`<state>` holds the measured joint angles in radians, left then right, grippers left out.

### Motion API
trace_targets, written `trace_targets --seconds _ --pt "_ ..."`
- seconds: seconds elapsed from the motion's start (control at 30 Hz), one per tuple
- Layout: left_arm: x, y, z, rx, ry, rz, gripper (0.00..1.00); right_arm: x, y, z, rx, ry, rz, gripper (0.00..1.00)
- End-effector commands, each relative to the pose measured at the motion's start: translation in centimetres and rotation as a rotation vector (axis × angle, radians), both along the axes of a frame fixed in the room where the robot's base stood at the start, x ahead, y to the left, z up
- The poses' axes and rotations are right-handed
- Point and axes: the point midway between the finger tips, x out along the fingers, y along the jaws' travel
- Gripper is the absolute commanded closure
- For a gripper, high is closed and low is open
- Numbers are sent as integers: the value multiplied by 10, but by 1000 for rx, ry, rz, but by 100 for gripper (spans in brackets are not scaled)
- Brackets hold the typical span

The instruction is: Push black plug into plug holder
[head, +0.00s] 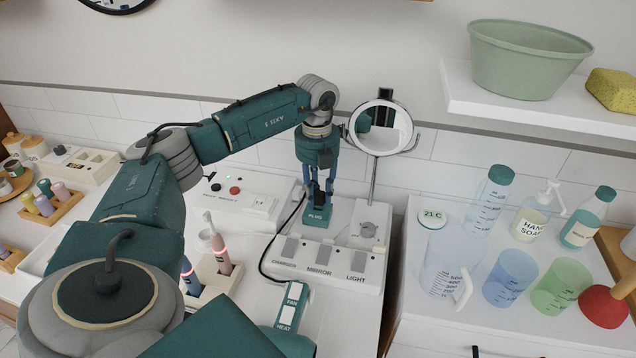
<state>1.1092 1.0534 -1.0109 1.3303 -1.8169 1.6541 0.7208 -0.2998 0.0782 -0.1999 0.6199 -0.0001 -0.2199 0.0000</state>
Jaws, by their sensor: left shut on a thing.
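My left gripper (318,190) points straight down over the white switch panel. Its fingers are shut on the black plug (318,193), which shows as a small dark shape between them. A teal block with white lettering (316,219), which looks like the plug holder, stands on the panel directly below the plug. The plug's lower end is at the top of this block, but I cannot tell whether it is inside. A black cord (263,262) loops down left of the panel. My right gripper is not in view.
The white panel (372,272) carries charger, mirror and light switches. A round mirror on a stand (380,128) is close behind right. Bottles and cups stand on the right counter (412,315).

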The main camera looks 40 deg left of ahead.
Motion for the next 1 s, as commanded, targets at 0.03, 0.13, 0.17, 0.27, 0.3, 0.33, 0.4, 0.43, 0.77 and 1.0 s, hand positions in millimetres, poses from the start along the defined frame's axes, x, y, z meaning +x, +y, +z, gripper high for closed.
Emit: trace_targets --seconds 0.03,0.13,0.17,0.27,0.3,0.33,0.4,0.43,0.77,1.0 --pt "0 0 -2 0 0 0 99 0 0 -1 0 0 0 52" --pt "0 0 -4 0 0 0 99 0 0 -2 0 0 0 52" --pt "0 0 -4 0 0 0 99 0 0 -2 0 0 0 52" --pt "0 0 -6 0 0 0 99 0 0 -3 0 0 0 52" --pt "0 0 -7 0 0 0 99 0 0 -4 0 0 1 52" --pt "0 0 -8 0 0 0 99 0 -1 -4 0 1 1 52" --pt "0 0 -9 0 0 0 99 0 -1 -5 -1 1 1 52" --pt "0 0 -10 0 0 0 99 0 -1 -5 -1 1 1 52" --pt "0 0 -17 0 1 0 99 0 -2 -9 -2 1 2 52" --pt "0 0 -21 0 0 0 71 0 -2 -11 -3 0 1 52"
